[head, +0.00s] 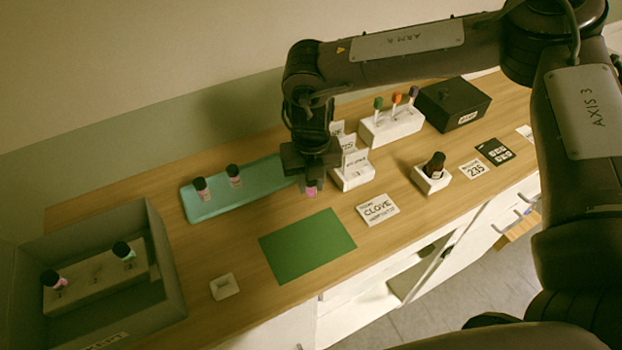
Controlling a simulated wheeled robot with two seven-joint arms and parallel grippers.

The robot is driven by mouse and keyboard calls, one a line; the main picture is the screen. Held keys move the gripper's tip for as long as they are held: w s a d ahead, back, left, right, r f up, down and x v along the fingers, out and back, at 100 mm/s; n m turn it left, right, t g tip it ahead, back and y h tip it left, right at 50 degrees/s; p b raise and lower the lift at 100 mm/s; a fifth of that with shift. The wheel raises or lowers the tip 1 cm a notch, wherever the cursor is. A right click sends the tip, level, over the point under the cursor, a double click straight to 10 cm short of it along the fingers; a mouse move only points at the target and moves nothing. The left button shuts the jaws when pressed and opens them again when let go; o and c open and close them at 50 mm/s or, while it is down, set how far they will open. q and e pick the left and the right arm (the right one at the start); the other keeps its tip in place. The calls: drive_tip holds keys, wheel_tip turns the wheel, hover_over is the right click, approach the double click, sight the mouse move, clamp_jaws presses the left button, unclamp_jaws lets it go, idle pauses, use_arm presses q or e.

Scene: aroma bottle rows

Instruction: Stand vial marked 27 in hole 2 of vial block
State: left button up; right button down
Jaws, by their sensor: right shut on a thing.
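My right gripper (311,166) is shut on a vial (311,190), of which only a pinkish lower part shows below the jaws; its number cannot be read. It is held over the right end of the teal tray (212,211). Two dark-capped vials, one with a pinkish label (201,190) and one beside it (234,176), stand on that tray. A pale block (95,285), likely the vial block, lies in the grey open box at left. It carries a pink-labelled vial (54,281) and a green-labelled vial (124,252). Hole numbers are unreadable. My left gripper is not in view.
A green mat (307,246), a CLOVE card (378,209) and a small white holder (225,287) lie in front. The grey box walls (165,245) stand around the block. A card stand (352,175), dropper block (391,127), bottle (434,166) and black box (454,102) are at right.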

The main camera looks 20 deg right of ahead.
drive_tip(key=c, duration=1.2)
unclamp_jaws()
drive_tip(key=shift+f, duration=0.15)
